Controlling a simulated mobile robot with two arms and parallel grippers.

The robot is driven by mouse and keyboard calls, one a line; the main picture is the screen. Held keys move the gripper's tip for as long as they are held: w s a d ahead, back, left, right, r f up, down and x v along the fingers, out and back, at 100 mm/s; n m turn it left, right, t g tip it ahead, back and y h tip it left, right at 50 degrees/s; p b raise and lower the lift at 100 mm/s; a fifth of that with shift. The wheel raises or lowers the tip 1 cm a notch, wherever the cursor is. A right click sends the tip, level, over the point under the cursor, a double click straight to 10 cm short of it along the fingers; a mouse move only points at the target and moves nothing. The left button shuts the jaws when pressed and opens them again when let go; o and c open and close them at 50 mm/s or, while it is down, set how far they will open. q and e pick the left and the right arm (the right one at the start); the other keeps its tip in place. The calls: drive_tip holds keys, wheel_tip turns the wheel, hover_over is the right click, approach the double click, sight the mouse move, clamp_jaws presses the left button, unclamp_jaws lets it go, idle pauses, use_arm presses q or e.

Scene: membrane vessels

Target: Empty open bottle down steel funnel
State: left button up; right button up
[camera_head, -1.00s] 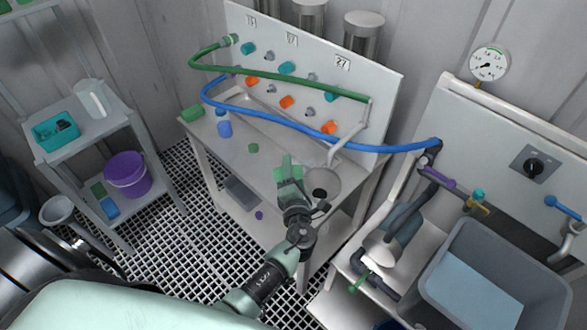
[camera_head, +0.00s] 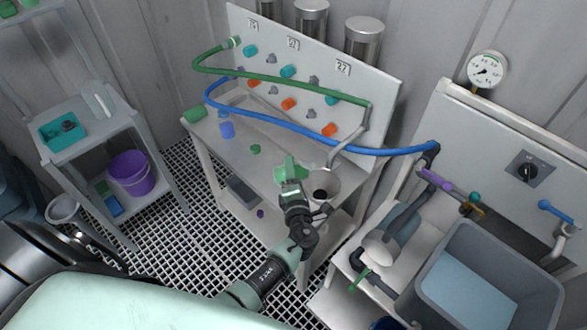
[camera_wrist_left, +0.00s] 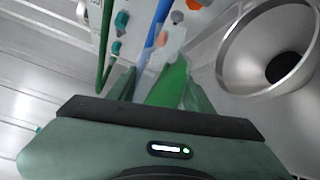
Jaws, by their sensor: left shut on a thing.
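My left gripper (camera_head: 292,184) is shut on a translucent bottle (camera_head: 291,170) with green liquid in it. In the left wrist view the bottle (camera_wrist_left: 170,85) sits between the fingers (camera_wrist_left: 160,95), its clear upper end pointing away from the hand. The steel funnel (camera_head: 325,181) is at the bench's front right, just right of the gripper. Its wide rim and dark hole show at the right of the left wrist view (camera_wrist_left: 233,72). The bottle is beside the funnel; I cannot tell its exact tilt or whether liquid flows. My right gripper is not in view.
A small green cap (camera_head: 255,149), a blue bottle (camera_head: 227,130) and a green container (camera_head: 194,115) are on the bench (camera_head: 240,160). Green (camera_head: 290,82) and blue (camera_head: 280,124) hoses cross in front of the panel. A grey sink (camera_head: 450,235) stands to the right.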

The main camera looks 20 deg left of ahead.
sight(302, 170)
use_arm(q)
drive_tip(key=shift+r, duration=0.15)
idle(0.4)
drive_tip(key=shift+w+d+r+m+p, duration=0.2)
drive_tip(key=shift+d+r+m+p, duration=0.1)
drive_tip(key=shift+p, duration=0.35)
drive_tip(key=shift+w+d+r+m+p, duration=0.3)
drive_tip(key=shift+d+m+p, duration=0.2)
drive_tip(key=shift+m+p, duration=0.15)
drive_tip(key=shift+f, duration=0.1)
drive_tip(key=shift+r+m+p, duration=0.25)
drive_tip(key=shift+r+p, duration=0.1)
drive_tip(key=shift+p, duration=0.35)
drive_tip(key=shift+w+d+r+m+y+p, duration=0.1)
drive_tip(key=shift+r+m+y+p, duration=0.2)
drive_tip(key=shift+m+p, duration=0.45)
